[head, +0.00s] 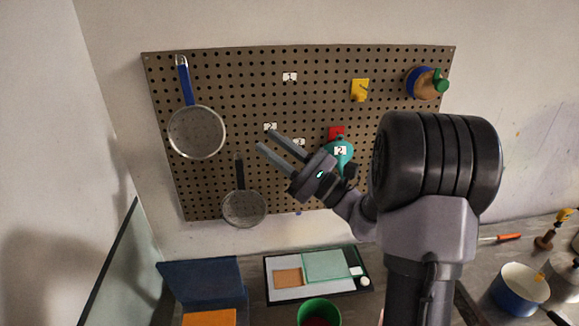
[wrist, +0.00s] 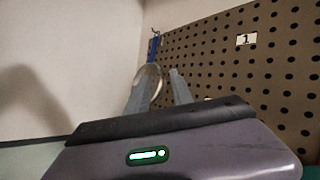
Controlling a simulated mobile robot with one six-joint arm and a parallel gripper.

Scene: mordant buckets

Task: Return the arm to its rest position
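My gripper (head: 264,139) is raised in front of the pegboard (head: 300,100) and points to the upper left in the head view. Its two grey fingers stand apart with nothing between them. In the wrist view my gripper (wrist: 158,80) also shows spread fingers, with a hanging blue-handled pan (wrist: 150,78) and pale wall beyond them. My arm is extended up from the lower right and bent at the elbow. It hides part of the pegboard's right side.
A blue-handled pan (head: 197,132) and a dark-handled strainer (head: 243,207) hang on the pegboard. A teal item (head: 341,146) hangs behind my wrist. Below are a green bucket (head: 319,309), a tray (head: 267,289), a blue box (head: 200,281) and a blue-and-white pot (head: 519,290).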

